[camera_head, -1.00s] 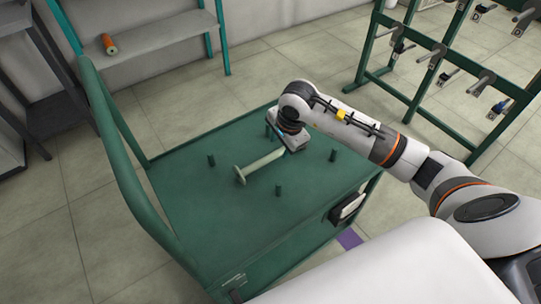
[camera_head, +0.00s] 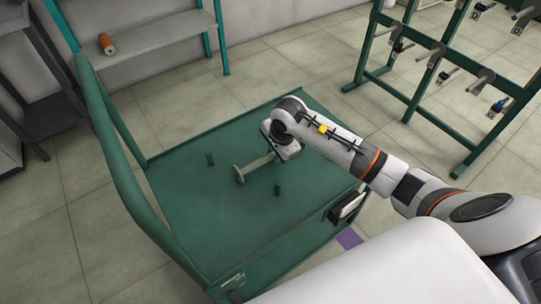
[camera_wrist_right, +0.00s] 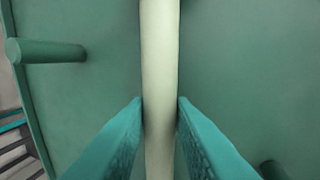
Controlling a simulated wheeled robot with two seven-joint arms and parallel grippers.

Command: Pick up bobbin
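The bobbin (camera_head: 240,174) is a pale green spool with a round flange at its left end. It lies on the green cart top, and my right arm hides its far end. My right gripper (camera_head: 276,150) is low over the far part of the bobbin. In the right wrist view, the pale shaft (camera_wrist_right: 160,60) runs straight between the two teal fingers of my right gripper (camera_wrist_right: 160,103). The fingertips lie very close to both sides of the shaft; whether they press on it I cannot tell. My left gripper is not in view.
The green cart (camera_head: 215,220) has short upright pegs (camera_head: 278,190) around the bobbin and a tall rail at the left. An orange spool (camera_head: 107,45) lies on a shelf at the back left. A green rack with spindles (camera_head: 437,50) stands at the right.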

